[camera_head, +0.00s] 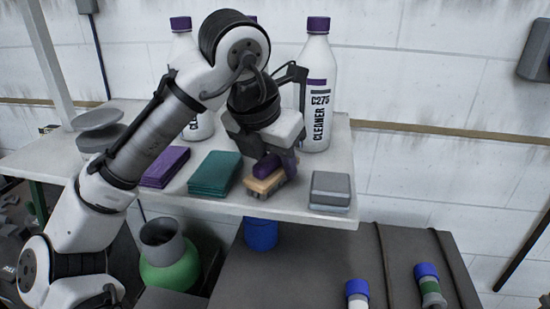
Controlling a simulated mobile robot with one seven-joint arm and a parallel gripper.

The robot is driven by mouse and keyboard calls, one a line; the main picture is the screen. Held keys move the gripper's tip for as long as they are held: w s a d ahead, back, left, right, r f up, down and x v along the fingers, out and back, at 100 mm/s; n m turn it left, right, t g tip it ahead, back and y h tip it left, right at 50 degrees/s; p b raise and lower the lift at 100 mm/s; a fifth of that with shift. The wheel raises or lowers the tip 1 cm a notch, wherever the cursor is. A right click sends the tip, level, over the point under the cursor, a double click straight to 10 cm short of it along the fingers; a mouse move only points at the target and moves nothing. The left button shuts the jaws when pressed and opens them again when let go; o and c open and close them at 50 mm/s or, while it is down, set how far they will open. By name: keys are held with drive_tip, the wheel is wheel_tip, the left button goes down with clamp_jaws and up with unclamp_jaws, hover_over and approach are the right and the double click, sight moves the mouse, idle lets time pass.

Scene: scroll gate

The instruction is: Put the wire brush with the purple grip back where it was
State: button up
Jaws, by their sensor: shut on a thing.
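The wire brush with the purple grip (268,166) is at the front of the white shelf (230,204), right of centre. Its block below the grip is tan. My gripper (278,150) is directly above it and shut on its purple grip. My fingers partly hide the brush. The brush is at or just above the shelf surface; I cannot tell whether it touches.
A purple cloth stack (165,167) and a teal stack (214,173) lie left of the brush. A grey block (330,190) lies to its right. A cleaner bottle (317,90) stands behind. Below are a dark surface (300,265) and a green container (168,268).

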drive_tip(key=shift+f, duration=0.2)
drive_tip(key=o, duration=0.9)
drive_tip(key=shift+o, duration=0.2)
drive_tip(key=shift+r, duration=0.1)
drive_tip(key=b+v, duration=0.1)
drive_tip(key=v, duration=1.1)
drive_tip(key=shift+r, duration=0.1)
